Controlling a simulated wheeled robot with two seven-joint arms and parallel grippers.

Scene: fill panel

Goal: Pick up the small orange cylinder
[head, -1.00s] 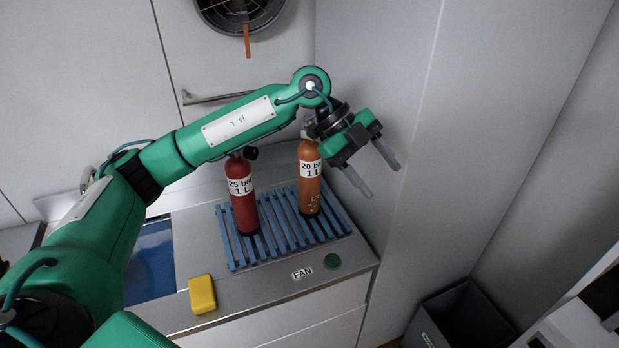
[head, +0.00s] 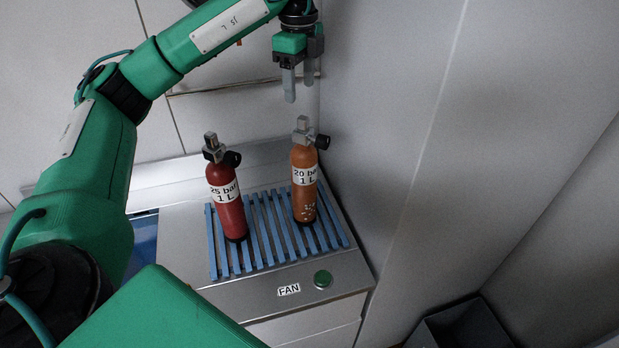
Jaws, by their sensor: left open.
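The small orange cylinder (head: 305,197) stands upright on a blue slatted rack (head: 218,258). It has a grey valve with a black knob on top and a white label reading "20 bar 1 L". My left gripper (head: 299,92) is open and empty above the cylinder's valve, with its fingers pointing down and a gap between them and the valve. A red cylinder (head: 228,204) with a label reading "25 bar 1 L" stands on the same rack to the left. My right gripper is not in view.
The rack sits on a metal counter (head: 180,240) with a green button (head: 322,279) and a FAN label (head: 289,290) at the front. A grey wall (head: 400,130) rises close on the right. A dark bin (head: 465,328) stands at lower right.

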